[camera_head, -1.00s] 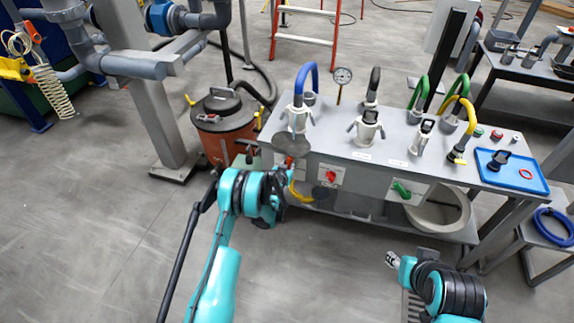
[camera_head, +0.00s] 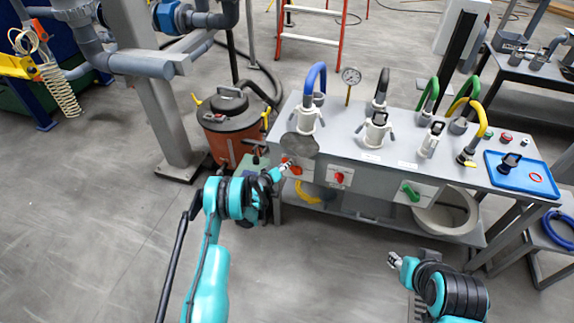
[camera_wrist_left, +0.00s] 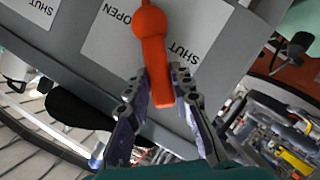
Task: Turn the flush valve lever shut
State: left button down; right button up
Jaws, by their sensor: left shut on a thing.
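An orange-red lever (camera_wrist_left: 155,60) with a round hub hangs over a white plate (camera_wrist_left: 108,40) marked OPEN and SHUT in the left wrist view. In the head view the lever (camera_head: 295,169) shows small on the bench's left front, partly hidden by my arm and a grey disc. My left gripper (camera_wrist_left: 160,82) is shut on the lever, one finger on each side of its free end. In the head view this gripper (camera_head: 285,167) reaches the bench front from the left. My right gripper (camera_head: 393,260) is apart from the bench, too small to read.
A red knob (camera_head: 340,177) and a green lever (camera_head: 410,191) sit farther right on the same bench front (camera_head: 375,180). An orange drum (camera_head: 229,128) stands close left of the bench. Hoses and fittings stand on the bench top. The floor in front is clear.

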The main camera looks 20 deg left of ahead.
pick_arm(q)
jog(key=shift+a+f+n, duration=0.1)
jog(key=shift+a+n, duration=0.05)
jog(key=shift+n, duration=0.15)
dwell(0.4)
jog(key=c, duration=1.3)
grip_release()
jog(key=shift+s, duration=0.1)
jog(key=shift+h, duration=0.3)
jog(key=v, duration=0.7)
jog(key=shift+s, duration=0.2)
